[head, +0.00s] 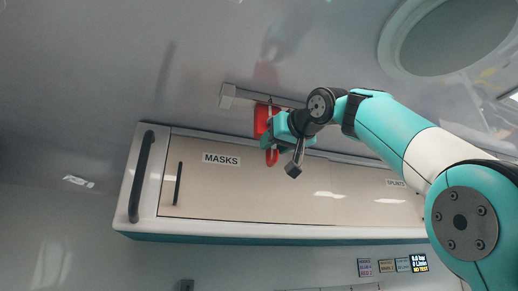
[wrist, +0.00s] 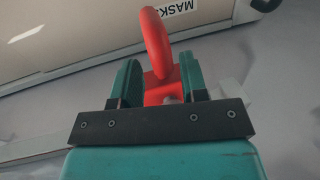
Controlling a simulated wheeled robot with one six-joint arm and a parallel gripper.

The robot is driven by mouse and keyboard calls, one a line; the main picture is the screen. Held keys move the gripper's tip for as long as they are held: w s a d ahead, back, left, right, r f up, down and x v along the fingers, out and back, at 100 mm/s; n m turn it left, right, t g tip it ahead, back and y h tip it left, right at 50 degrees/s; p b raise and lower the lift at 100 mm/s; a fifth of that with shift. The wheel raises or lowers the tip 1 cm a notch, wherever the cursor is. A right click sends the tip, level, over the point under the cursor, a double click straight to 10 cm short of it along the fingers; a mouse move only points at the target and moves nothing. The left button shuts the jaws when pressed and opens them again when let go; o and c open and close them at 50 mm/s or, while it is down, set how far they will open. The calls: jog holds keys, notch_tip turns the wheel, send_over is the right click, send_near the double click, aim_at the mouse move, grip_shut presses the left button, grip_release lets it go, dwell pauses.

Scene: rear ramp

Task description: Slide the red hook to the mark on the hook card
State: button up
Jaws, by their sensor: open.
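The red hook (head: 262,120) hangs from a grey ceiling rail (head: 229,97), near the rail's left end. In the wrist view the hook's curved loop (wrist: 157,40) rises beyond my fingers. My gripper (head: 279,132) is up at the hook, in front of part of it. In the wrist view my gripper (wrist: 160,80) has its two green fingers apart, one on each side of the red hook's body. I cannot tell whether either finger touches it.
A wall cabinet labelled MASKS (head: 221,159) and SPLINTS (head: 396,183) runs just below the rail. A dark grab handle (head: 141,177) stands at its left end. Small signs and a lit display (head: 419,263) are at the lower right.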

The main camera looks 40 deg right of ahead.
jog(key=shift+w, duration=0.8)
jog(key=shift+d, duration=0.15)
grip_shut()
